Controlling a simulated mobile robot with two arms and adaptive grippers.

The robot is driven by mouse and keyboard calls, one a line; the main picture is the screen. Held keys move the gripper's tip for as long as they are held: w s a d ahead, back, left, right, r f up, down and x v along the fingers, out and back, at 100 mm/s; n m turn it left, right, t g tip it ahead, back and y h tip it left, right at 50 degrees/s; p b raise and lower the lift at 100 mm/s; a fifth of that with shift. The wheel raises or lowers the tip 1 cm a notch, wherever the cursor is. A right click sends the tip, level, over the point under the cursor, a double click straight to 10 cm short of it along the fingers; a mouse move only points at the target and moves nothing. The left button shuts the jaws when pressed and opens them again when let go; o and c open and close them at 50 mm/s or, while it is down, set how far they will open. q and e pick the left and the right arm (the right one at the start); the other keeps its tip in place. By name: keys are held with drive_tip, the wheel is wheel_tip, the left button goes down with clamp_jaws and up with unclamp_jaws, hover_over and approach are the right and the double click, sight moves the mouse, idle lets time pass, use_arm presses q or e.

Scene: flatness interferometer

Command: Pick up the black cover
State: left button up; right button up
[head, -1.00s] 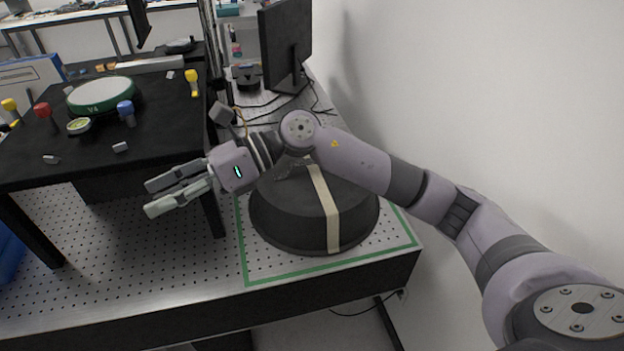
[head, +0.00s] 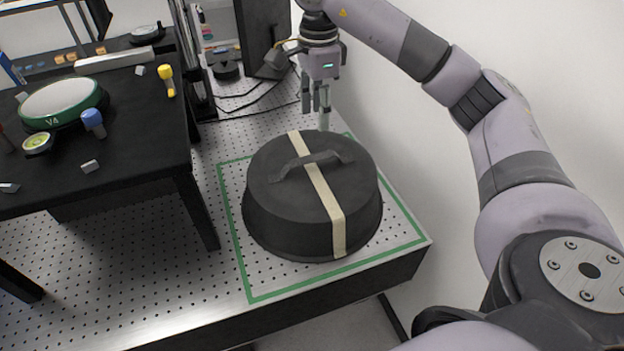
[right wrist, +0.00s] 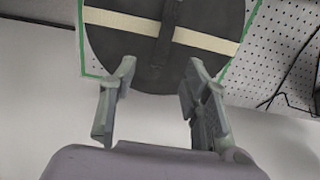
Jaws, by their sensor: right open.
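The black cover (head: 270,205) is a round, dark lid with a cream stripe across it and an arched black handle (head: 311,163) on top. It sits on the perforated metal table inside a green outline. In the right wrist view the cover (right wrist: 120,50) shows from above, beyond the fingers. My right gripper (head: 322,122) points down behind and above the cover's far side, apart from the handle. In the right wrist view the right gripper (right wrist: 158,80) is open, with nothing between its fingers. My left gripper is not in view.
A black raised platform (head: 150,150) stands left of the cover, carrying a white-and-green V4 disc (head: 62,100) and yellow and blue knobs. A monitor (head: 262,35) and cables are behind. A white wall (head: 440,150) bounds the right. The perforated table (head: 130,280) is clear at front left.

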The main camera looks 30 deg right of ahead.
drive_tip(key=f, duration=0.3)
drive_tip(key=shift+w+a+f, duration=0.1)
drive_tip(key=shift+w+f, duration=0.05)
drive_tip(key=shift+w, duration=0.1)
drive_tip(key=p, duration=0.1)
hover_over(312, 157)
drive_tip(key=f, duration=0.4)
drive_tip(key=shift+s+d+f, duration=0.2)
drive_tip(key=shift+d+f, duration=0.05)
drive_tip(key=shift+f, duration=0.25)
drive_tip(key=shift+f+p, duration=0.2)
drive_tip(key=shift+p, duration=0.15)
drive_tip(key=f, duration=0.1)
drive_tip(key=f+p, duration=0.1)
drive_tip(key=f, duration=0.1)
drive_tip(key=f+p, duration=0.1)
drive_tip(key=shift+w+a+f, duration=0.1)
drive_tip(key=shift+a+f, duration=0.05)
drive_tip(key=shift+a, duration=0.2)
drive_tip(key=shift+f+p, duration=0.25)
drive_tip(key=shift+p, duration=0.05)
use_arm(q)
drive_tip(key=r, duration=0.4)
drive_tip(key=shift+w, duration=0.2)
use_arm(e)
drive_tip(key=shift+f, duration=0.1)
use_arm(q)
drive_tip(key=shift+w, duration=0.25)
